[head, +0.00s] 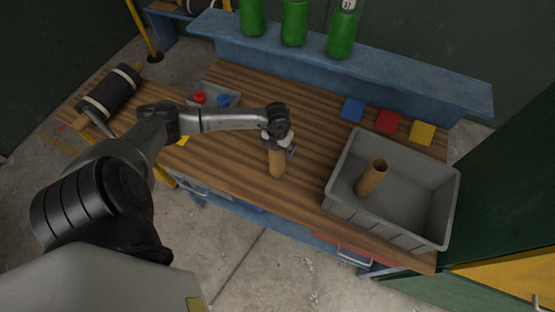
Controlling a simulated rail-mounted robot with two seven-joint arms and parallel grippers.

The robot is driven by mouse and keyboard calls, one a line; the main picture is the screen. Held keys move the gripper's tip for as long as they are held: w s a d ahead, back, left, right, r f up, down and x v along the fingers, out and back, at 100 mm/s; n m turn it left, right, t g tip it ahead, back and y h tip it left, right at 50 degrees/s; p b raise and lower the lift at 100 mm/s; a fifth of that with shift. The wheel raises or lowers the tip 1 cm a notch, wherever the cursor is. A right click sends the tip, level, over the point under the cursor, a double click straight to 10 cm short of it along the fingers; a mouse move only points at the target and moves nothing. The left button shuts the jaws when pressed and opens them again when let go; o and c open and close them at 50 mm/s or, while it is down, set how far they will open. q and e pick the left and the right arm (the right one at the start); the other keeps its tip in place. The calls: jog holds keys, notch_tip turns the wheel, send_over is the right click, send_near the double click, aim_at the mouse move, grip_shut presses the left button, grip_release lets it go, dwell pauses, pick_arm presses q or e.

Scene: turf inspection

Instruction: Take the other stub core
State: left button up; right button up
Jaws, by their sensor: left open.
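A brown stub core (277,164) stands upright on the wooden bench (240,165) near the middle. My left gripper (280,148) is open right above it, with its fingers at the core's top end. The gripper hides that top end, and I cannot tell whether the fingers touch it. Another brown core (371,179), hollow at its top, leans inside the grey bin (334,202) at the right of the bench. My right gripper is not in view.
Blue, red and yellow squares (387,122) lie behind the bin. Green bottles (294,24) stand on the blue shelf (400,67) at the back. A small tray (232,91) holds red and blue items. A dark roller (109,92) lies at the left end.

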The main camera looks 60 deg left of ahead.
pick_arm(q)
jog(key=shift+c, duration=0.2)
jog(key=c, duration=1.4)
